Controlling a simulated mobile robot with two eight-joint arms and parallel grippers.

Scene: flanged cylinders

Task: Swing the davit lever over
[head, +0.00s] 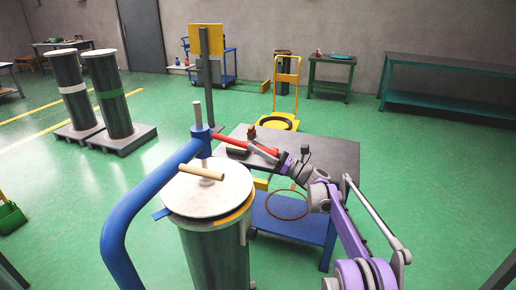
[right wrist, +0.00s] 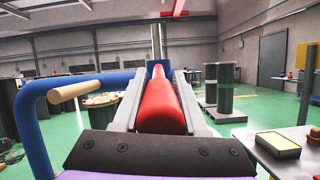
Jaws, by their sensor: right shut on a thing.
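The davit has a thick blue bent arm (head: 126,214) that meets a hub (head: 201,132) on an upright post. A red lever (head: 230,143) runs from the hub to the right. My right gripper (head: 259,150) is shut on the red lever toward its outer end. In the right wrist view the red lever (right wrist: 162,105) lies lengthwise between the two grey fingers and points to the hub. A tan bar (head: 202,172) sticks out from the blue arm above the white lid (head: 228,196) of a dark flanged cylinder (head: 215,253). My left gripper is not in view.
A dark-topped table (head: 325,160) with small items stands under my right arm. A blue cart shelf (head: 290,220) holds a ring. Two dark cylinders (head: 112,92) stand on pallets at the left.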

